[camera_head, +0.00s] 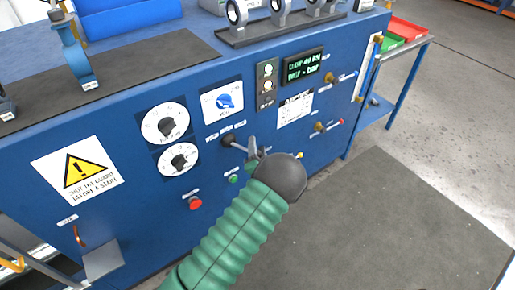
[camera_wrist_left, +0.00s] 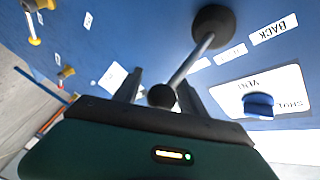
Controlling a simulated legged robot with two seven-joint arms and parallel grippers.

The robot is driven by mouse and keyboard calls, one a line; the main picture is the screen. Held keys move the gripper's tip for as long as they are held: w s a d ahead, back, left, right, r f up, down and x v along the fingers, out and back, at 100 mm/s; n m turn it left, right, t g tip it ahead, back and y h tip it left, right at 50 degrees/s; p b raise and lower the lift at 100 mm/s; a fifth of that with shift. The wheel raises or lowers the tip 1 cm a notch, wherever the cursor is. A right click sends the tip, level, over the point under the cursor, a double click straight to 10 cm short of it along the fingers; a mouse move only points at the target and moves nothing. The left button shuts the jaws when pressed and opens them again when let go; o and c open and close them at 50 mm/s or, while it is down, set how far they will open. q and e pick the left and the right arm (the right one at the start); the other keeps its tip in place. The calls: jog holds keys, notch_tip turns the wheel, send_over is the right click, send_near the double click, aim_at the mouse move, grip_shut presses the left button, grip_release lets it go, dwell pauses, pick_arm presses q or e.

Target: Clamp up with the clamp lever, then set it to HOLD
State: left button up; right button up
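The clamp lever (camera_head: 231,143) is on the blue panel, a silver rod from a dark round base. In the wrist view the lever (camera_wrist_left: 191,62) runs from its black base down to a black ball knob (camera_wrist_left: 161,96). My left gripper (camera_head: 254,148) is at the knob end in the head view. In the wrist view my left gripper (camera_wrist_left: 158,90) has its two fingers apart, one on each side of the knob, with a gap showing on the left; contact on the right is unclear. A label reading BACK (camera_wrist_left: 273,29) sits beside the base. My right gripper is not in view.
A blue rotary switch (camera_head: 225,101), two white gauges (camera_head: 166,124) and a green-text display (camera_head: 303,66) are above and beside the lever. A red button (camera_head: 196,203) is lower left. Other small levers (camera_head: 328,126) stick out at right. The floor mat (camera_head: 400,225) is clear.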

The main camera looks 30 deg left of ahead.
pick_arm(q)
jog(key=c, duration=1)
jog(key=shift+d+f, duration=0.1)
jog(key=shift+f, duration=0.1)
dwell(0.4)
